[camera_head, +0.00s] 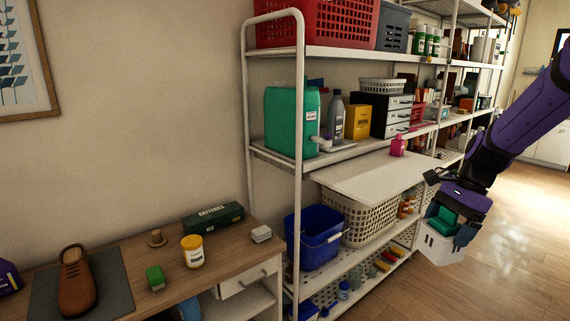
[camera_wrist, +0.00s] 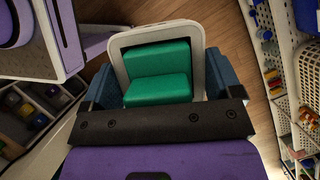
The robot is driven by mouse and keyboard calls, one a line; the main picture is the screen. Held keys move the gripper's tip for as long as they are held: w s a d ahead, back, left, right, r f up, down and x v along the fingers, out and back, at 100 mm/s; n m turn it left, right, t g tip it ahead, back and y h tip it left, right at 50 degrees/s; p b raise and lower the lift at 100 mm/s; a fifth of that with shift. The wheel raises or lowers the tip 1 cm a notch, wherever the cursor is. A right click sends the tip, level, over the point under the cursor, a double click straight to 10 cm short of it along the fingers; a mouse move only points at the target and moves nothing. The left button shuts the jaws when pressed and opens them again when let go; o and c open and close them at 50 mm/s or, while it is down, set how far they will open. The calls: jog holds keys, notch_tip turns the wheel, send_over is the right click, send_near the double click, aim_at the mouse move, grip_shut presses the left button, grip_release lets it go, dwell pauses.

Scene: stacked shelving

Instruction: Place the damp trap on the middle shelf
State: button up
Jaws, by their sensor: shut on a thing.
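The damp trap looks to be the white tub (camera_head: 438,246) with a green block inside. My gripper (camera_head: 455,222) is shut on it and holds it in the air right of the shelving, over the floor. In the wrist view the white rim and green block of the damp trap (camera_wrist: 157,75) sit between both blue-grey fingers (camera_wrist: 162,84). The middle shelf (camera_head: 335,153) is to the left of my gripper. It carries a green canister (camera_head: 292,122), a grey bottle (camera_head: 336,117), a yellow box (camera_head: 357,122) and a small drawer unit (camera_head: 388,115).
A pink bottle (camera_head: 398,145) stands near the shelf's front edge. A wooden desk (camera_head: 220,252) is at the left. The floor (camera_head: 505,235) at right is clear.

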jog(key=w+a+f+n+g+h, duration=0.3)
jog(key=w+a+f+n+h, duration=0.15)
jog(key=w+f+n, duration=0.95)
jog(key=s+f+n, duration=0.1)
jog(key=s+f, duration=0.3)
jog(key=f, duration=0.7)
jog(key=shift+s+a+f, duration=0.25)
jog(key=shift+s+a, duration=0.05)
jog(key=shift+a, duration=0.15)
jog(key=shift+s, duration=0.1)
